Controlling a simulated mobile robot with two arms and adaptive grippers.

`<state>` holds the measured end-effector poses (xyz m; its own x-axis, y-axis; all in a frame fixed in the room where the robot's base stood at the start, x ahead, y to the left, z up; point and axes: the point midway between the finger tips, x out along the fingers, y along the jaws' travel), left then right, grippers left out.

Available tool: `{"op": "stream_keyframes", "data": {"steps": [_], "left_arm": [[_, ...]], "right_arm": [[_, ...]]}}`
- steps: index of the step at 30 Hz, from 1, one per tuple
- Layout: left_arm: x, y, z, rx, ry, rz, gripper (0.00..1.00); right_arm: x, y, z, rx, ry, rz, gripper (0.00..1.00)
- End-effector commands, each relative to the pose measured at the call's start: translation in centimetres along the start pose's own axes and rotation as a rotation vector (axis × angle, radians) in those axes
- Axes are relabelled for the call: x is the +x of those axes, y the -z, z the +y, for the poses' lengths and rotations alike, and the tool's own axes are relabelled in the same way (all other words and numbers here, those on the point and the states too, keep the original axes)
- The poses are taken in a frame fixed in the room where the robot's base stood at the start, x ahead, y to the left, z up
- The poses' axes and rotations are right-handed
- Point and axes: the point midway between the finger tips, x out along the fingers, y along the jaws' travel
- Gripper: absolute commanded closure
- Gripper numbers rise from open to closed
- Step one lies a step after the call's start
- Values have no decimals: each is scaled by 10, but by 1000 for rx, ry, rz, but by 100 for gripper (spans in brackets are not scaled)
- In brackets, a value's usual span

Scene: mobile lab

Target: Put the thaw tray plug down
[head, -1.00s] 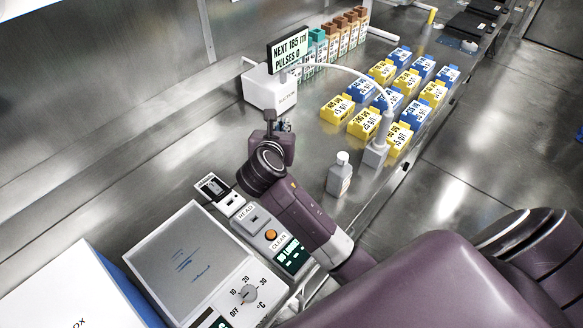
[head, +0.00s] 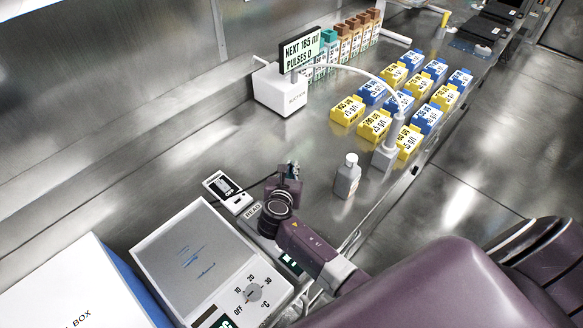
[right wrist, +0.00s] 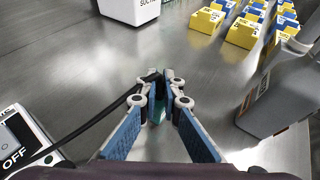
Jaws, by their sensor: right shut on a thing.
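My right gripper (head: 291,168) is over the metal bench, right of the OFF switch unit (head: 222,187). In the right wrist view its blue-padded fingers (right wrist: 160,92) are closed at the tips around a small, mostly hidden plug (right wrist: 151,77). A black cord (right wrist: 98,122) runs from it to the lower left, past the switch unit (right wrist: 22,148). I cannot tell whether the plug touches the bench. The white thaw tray (head: 165,240), with a grey plate and temperature dial, stands at the lower left. My left gripper is not in view.
A grey bottle (head: 347,178) stands right of the gripper; it is also close in the wrist view (right wrist: 283,95). A white suction box (head: 280,92) and yellow and blue cartons (head: 376,124) stand farther back. Bare bench (head: 200,140) lies left of the suction box.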

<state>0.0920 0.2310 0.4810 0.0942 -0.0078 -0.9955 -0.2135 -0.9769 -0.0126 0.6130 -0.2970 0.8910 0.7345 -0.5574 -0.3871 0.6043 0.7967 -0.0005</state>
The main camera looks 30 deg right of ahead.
Motion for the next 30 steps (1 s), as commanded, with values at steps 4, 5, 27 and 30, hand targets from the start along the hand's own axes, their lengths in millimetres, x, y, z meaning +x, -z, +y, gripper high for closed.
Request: {"op": "stream_keyframes", "data": {"steps": [4,5,27,30], "left_arm": [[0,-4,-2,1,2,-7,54],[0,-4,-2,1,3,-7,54],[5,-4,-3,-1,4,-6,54],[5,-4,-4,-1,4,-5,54]], "right_arm": [[0,-1,0,1,-1,-1,100],[0,-1,0,1,-1,-1,100],[4,10,0,0,0,-1,77],[4,10,0,0,0,-1,77]]}}
